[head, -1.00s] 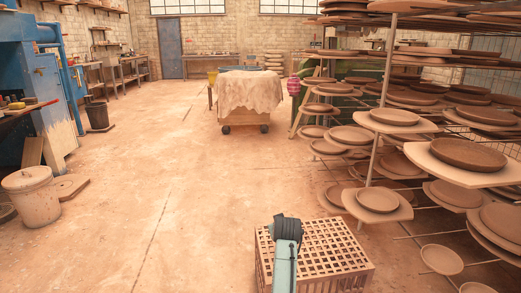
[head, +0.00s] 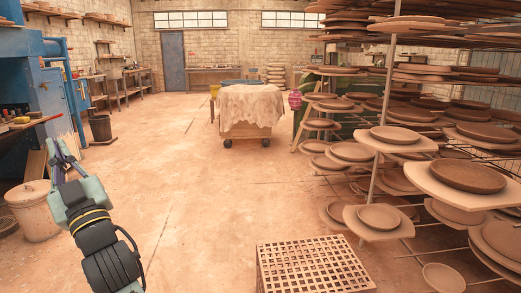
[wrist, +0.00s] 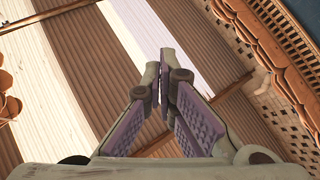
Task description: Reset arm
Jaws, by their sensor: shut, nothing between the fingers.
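My gripper (head: 58,150) is raised at the left of the head view, in front of the blue machine and above the lidded bin. Its fingers point up and away. In the wrist view my gripper (wrist: 162,72) shows its two purple-padded fingers with the tips together and nothing between them. Behind them are a ribbed ceiling with a bright strip and part of a brick wall, seen tilted.
A slatted crate (head: 312,262) stands on the floor at the front. A rack of clay plates (head: 468,176) fills the right side. A lidded bin (head: 33,211) and a blue machine (head: 30,90) are at left. A cloth-covered cart (head: 253,104) stands farther back. The middle floor is clear.

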